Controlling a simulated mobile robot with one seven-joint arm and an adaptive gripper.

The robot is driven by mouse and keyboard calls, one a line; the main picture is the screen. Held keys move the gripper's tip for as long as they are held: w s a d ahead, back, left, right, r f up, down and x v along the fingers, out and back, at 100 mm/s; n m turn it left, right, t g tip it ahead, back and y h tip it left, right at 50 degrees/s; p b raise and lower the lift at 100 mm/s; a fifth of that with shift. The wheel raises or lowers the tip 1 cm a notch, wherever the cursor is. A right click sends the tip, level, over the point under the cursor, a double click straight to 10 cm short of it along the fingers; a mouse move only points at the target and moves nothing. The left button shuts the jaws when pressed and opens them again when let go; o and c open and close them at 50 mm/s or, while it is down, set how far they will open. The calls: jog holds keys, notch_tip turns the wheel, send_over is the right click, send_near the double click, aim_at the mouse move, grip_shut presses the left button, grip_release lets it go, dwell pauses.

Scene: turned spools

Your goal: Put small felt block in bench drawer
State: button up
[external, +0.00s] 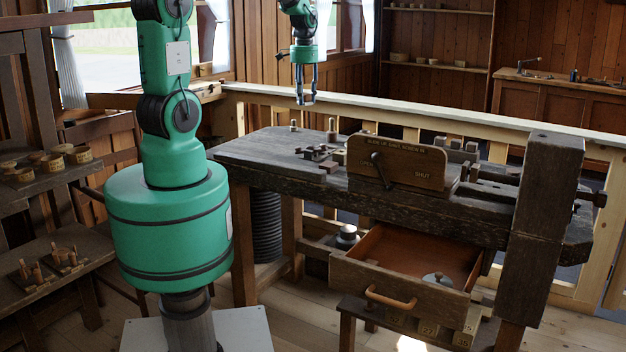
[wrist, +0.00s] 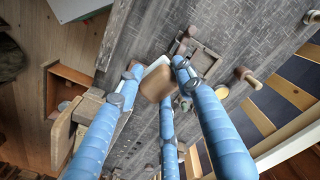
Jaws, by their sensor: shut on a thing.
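My gripper (external: 306,98) hangs above the far left part of the workbench (external: 255,150) in the external view, fingers pointing down. In the wrist view its blue fingers (wrist: 158,84) are shut on a small tan and white block (wrist: 155,84), which looks like the felt block. The block is held above the dark bench top; in the external view it is too small to make out. The bench drawer (external: 385,296) is pulled open under the bench front, to the right of and below my gripper. It also shows at left in the wrist view (wrist: 53,92).
A wooden board with a lever (external: 397,163) stands upright on the bench above the drawer. Small wooden pieces (external: 320,153) lie on the bench top. A grey lidded thing (external: 437,280) sits inside the drawer. A thick post (external: 543,210) rises at right.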

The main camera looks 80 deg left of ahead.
jog(key=w+d+m, duration=0.2)
jog(key=w+d, duration=0.3)
jog(key=d, duration=0.4)
jog(key=w+d+m+b, duration=0.1)
jog(key=w+d+m, duration=0.3)
jog(key=d, duration=0.5)
jog(key=w+d+m, duration=0.1)
jog(key=w+d, duration=0.5)
jog(key=d, duration=0.4)
jog(key=d+m+b, duration=0.2)
jog(key=d+m, duration=0.5)
jog(key=d, duration=2.3)
notch_tip(320, 180, down, 30)
jog(key=shift+a, duration=0.4)
jog(key=shift+w+f, duration=0.1)
jog(key=shift+f+b, duration=0.45)
jog(key=shift+f, duration=2.65)
jog(key=shift+f, duration=0.1)
